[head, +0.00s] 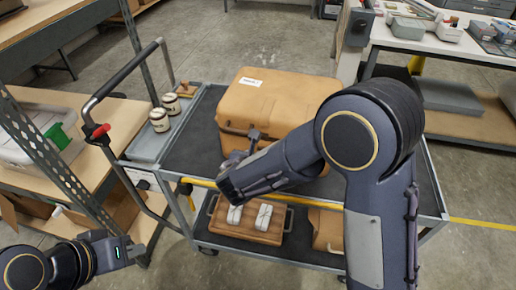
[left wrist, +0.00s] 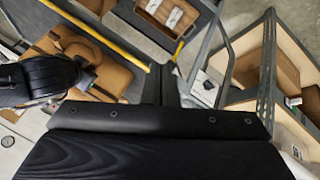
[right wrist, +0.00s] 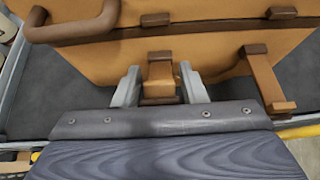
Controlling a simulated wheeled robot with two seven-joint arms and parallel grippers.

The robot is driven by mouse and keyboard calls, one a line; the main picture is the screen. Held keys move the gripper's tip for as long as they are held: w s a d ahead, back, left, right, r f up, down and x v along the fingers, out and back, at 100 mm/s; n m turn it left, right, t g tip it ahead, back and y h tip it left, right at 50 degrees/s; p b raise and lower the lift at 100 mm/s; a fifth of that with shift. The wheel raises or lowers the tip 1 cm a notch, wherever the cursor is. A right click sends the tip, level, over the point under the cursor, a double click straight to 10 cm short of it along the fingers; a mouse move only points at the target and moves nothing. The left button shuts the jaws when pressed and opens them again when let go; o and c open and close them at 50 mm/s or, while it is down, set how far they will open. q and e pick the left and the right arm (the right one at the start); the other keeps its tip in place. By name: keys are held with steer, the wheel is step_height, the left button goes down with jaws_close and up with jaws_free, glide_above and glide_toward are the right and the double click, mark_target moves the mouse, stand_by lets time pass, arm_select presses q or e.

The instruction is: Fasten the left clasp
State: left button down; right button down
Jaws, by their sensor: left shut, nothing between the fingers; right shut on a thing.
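The tan case (head: 270,100) stands closed on the cart's top deck, its lid seam and brown fittings close up in the right wrist view. My right gripper (right wrist: 158,84) is at the case's front, its fingers shut on the left clasp (right wrist: 158,72), a short brown piece below a lid catch. A second clasp (right wrist: 264,82) to its right hangs down and outward, apart from its catch. In the head view my right gripper (head: 248,150) is partly hidden by its own arm. My left gripper (head: 138,251) is shut and empty at lower left, away from the case.
The cart (head: 190,135) has a push handle (head: 125,75) at left and a grey tray (head: 165,135) with small jars. Its lower deck holds a brown box (head: 250,228) with white packets. Shelving stands at left, a white worktable (head: 440,40) at back right.

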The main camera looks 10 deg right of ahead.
arm_select(q)
steer(key=shift+r+p, duration=0.55)
steer(key=shift+r, duration=0.35)
arm_select(e)
steer(key=shift+w+r+g, duration=0.15)
steer(key=shift+g, duration=0.15)
arm_select(q)
steer(key=w+d+n+g+h, duration=0.3)
steer(key=w+n+g+h, duration=0.4)
steer(key=w+n, duration=0.7)
steer(key=w+f+n+g+h, duration=0.2)
steer(key=w+f+n+h, duration=0.8)
steer(key=w+f, duration=0.35)
steer(key=s+d+r+n+y, duration=0.1)
steer(key=s+d+r, duration=0.1)
steer(key=d, duration=1.7)
steer(key=shift+s+r, duration=0.15)
steer(key=shift+r, duration=0.55)
